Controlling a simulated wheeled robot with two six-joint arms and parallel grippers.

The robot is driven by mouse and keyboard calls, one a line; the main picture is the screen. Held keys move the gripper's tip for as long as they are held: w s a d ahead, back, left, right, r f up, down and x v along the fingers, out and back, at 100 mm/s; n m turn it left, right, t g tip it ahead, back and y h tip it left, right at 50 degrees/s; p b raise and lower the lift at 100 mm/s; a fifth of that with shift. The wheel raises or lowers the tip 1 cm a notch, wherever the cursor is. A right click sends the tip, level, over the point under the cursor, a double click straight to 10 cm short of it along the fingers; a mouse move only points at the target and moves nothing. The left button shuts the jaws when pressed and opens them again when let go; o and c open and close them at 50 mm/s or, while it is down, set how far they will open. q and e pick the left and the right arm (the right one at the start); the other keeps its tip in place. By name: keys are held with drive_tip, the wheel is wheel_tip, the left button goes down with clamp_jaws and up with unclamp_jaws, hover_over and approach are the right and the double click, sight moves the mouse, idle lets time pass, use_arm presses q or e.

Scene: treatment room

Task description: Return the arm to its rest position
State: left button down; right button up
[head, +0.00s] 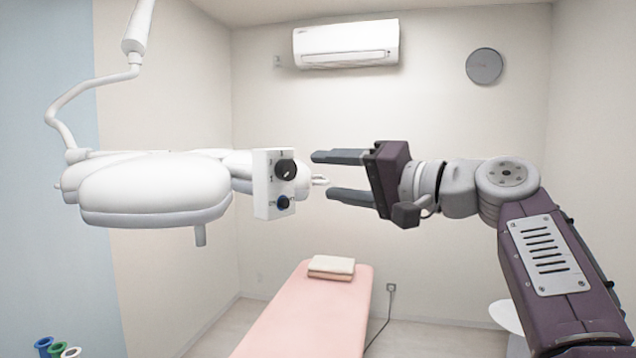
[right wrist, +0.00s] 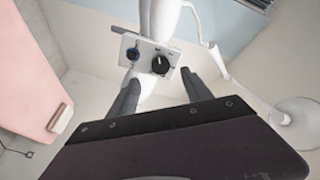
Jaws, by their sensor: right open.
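My right gripper (head: 335,175) is raised in the middle of the head view, with its arm coming in from the right. Its two dark fingers are open and point left, with nothing held between them. My left gripper is not in view.
A white surgical lamp (head: 150,190) hangs from a ceiling arm (head: 75,95) at the left, beside the control box. A pink treatment bed (head: 310,315) with folded towels (head: 331,267) stands below. An air conditioner (head: 346,44) is on the back wall. Coloured rings (head: 57,349) are at bottom left.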

drive_tip(key=shift+a, duration=0.1)
wheel_tip(320, 180, down, 32)
drive_tip(key=w+m+g+h, duration=0.1)
drive_tip(key=m+g+h, duration=0.2)
drive_tip(key=g+h, duration=0.25)
drive_tip(key=s+d+f+n+g+h, duration=0.1)
drive_tip(key=s+d+f+h, duration=0.1)
drive_tip(key=s+d+f, duration=0.2)
drive_tip(key=s+d+f+n+g+h, duration=0.2)
drive_tip(key=s+d+f+h, duration=0.1)
drive_tip(key=s+f, duration=0.7)
drive_tip(key=s+d+f+n+g+h, duration=0.2)
drive_tip(key=s+d+f, duration=0.2)
drive_tip(key=f, duration=1)
drive_tip(key=s, duration=0.3)
drive_tip(key=shift+d, duration=0.35)
drive_tip(key=shift+g+h, duration=0.25)
